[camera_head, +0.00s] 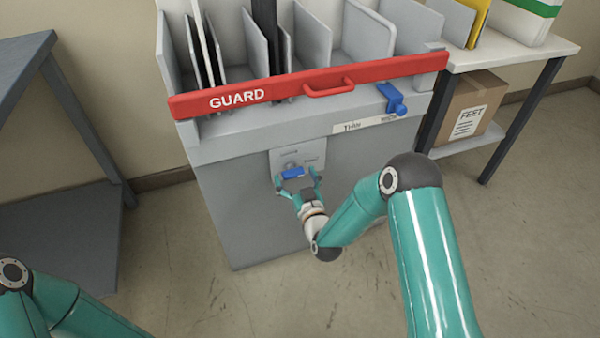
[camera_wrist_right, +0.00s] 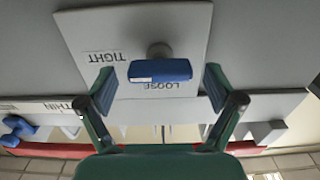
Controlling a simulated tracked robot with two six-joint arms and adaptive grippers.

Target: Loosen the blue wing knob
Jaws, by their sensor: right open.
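The blue wing knob (camera_head: 293,172) sits on a light plate (camera_head: 312,157) on the front of the grey machine. In the right wrist view the knob (camera_wrist_right: 160,71) is a blue bar on a grey stem, lying level across the picture. The plate (camera_wrist_right: 190,25) carries the words TIGHT and LOOSE, upside down there. My right gripper (camera_head: 297,183) is open, with one finger on each side of the knob and visible gaps to both ends. My left gripper is out of view; only part of my left arm shows at the lower left.
A red GUARD bar (camera_head: 310,85) with a handle crosses the machine (camera_head: 230,210) above the plate. A blue lever (camera_head: 392,98) is at its right. A grey table (camera_head: 22,62) stands left; a white-topped table (camera_head: 505,49) with a box (camera_head: 467,107) stands right.

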